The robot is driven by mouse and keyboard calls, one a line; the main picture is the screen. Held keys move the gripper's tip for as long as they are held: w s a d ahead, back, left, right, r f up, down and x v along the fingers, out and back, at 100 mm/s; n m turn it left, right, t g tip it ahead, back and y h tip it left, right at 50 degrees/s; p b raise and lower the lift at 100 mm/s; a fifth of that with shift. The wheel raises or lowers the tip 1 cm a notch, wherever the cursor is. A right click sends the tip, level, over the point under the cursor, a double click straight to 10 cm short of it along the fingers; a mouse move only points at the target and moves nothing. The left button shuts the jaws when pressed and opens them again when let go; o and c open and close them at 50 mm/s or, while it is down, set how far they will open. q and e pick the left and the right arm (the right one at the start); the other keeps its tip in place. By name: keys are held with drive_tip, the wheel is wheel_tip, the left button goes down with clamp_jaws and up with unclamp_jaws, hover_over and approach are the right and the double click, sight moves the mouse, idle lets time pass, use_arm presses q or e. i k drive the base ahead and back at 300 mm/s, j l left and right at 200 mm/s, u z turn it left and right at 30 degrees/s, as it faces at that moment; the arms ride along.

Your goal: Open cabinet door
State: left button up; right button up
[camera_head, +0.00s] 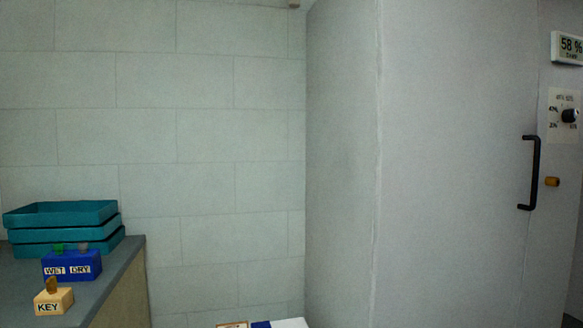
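The tall grey cabinet (345,170) fills the right half of the head view. Its door (455,130) looks shut, flush with the frame on its right. A black bar handle (533,172) stands upright near the door's right edge. A small brown-orange knob or latch (552,182) sits just right of the handle. Neither of my grippers is in view.
A grey counter (122,275) at left carries stacked teal trays (62,222), a blue "WET DRY" block (72,266) and a wooden "KEY" block (53,301). White and blue items (290,323) show at bottom.

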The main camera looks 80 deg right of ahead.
sight(458, 147)
drive_tip(key=z, duration=0.95)
drive_tip(key=j+z, duration=0.1)
drive_tip(key=z, duration=1.35)
drive_tip(key=k+z, duration=0.1)
drive_tip(key=z, duration=1.4)
drive_tip(key=i+l, duration=0.85)
drive_tip(key=l, duration=0.15)
